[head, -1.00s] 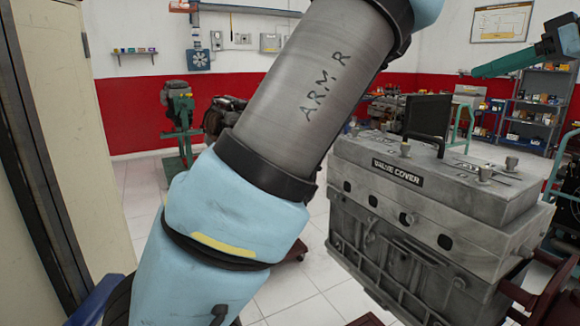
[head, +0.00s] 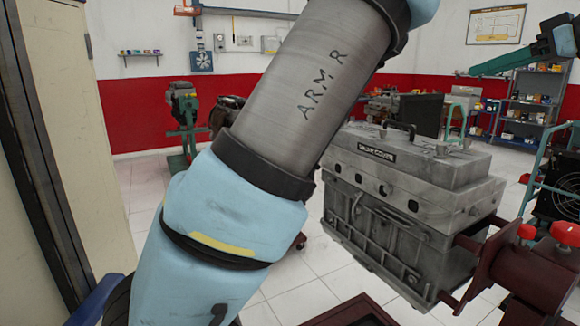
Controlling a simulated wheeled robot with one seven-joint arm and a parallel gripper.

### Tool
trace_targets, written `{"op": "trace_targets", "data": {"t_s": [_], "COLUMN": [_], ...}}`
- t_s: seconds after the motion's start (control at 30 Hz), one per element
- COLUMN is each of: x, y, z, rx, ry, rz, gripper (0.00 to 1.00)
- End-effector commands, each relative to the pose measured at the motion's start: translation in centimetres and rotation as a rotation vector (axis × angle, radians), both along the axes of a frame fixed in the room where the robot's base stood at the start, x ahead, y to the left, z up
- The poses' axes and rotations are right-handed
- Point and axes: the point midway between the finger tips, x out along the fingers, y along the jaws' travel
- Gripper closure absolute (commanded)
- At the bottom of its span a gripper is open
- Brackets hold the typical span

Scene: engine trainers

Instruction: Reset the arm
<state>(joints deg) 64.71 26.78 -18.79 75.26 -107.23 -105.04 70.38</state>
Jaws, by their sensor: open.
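My arm crosses the picture from the bottom left to the top, a grey link marked "ARM R" between light blue joints. It is bent and leaves the frame at the top.
A maroon stand (head: 520,275) with red knobs joins the block's right side. A maroon tray (head: 355,312) lies at the bottom. A cream cabinet (head: 65,130) is close on the left. A teal boom (head: 510,60) shows at upper right. Tiled floor (head: 300,280) is clear between arm and block.

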Motion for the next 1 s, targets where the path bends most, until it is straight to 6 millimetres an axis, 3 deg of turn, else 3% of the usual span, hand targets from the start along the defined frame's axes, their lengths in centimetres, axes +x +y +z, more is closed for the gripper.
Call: {"op": "trace_targets", "data": {"t_s": [0.37, 0.57, 0.7, 0.77, 0.87, 1.0], "x": [7.2, 13.3, 18.2, 20.3, 22.9, 23.3], "y": [1.5, 3.2, 5.4, 6.8, 10.0, 16.0], "z": [1.3, 2.2, 2.0, 1.1, -2.0, -9.4], "rx": [-0.063, -0.095, -0.099, -0.093, -0.079, -0.067], "ry": [-0.188, -0.330, -0.404, -0.407, -0.345, -0.122], "rz": [-0.074, -0.193, -0.337, -0.422, -0.570, -0.721], "gripper": [0.49, 0.49, 0.49, 0.49, 0.49, 0.49]}}
